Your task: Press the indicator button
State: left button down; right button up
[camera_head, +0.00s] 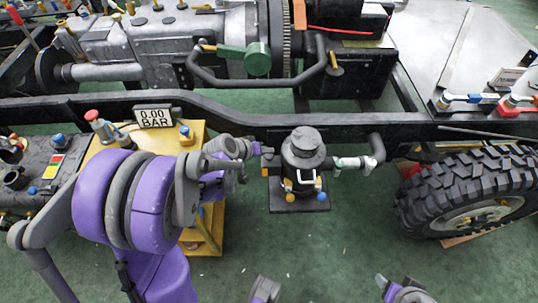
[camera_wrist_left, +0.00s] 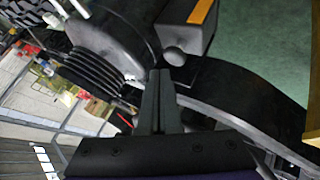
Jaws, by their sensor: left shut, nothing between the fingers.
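My left gripper (camera_head: 258,150) is shut and empty, reaching in from the left. In the wrist view its fingertips (camera_wrist_left: 160,72) are close below the knob; I cannot tell whether they touch it.
A yellow stand (camera_head: 207,238) carries a 0.00 BAR display (camera_head: 154,117), a red-topped button (camera_head: 91,115) and a blue-topped fitting (camera_head: 184,131). A black chassis rail (camera_head: 230,112) runs across behind. A large tyre (camera_head: 430,195) lies to the right. Green floor is clear in front.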

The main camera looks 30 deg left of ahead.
aim_at(267, 158)
pick_arm(q)
jog(key=shift+f, duration=0.15)
dwell(0.3)
jog(key=shift+f+b, duration=0.3)
jog(key=shift+b, duration=0.05)
jog(key=shift+f+b, duration=0.55)
jog(key=shift+f, duration=0.15)
dwell(0.6)
jog(key=shift+r, duration=0.15)
jog(key=shift+r+p, duration=0.85)
jog(key=shift+r, duration=0.15)
notch_tip(267, 158, up, 5)
jog(key=p, duration=0.4)
dwell(0.8)
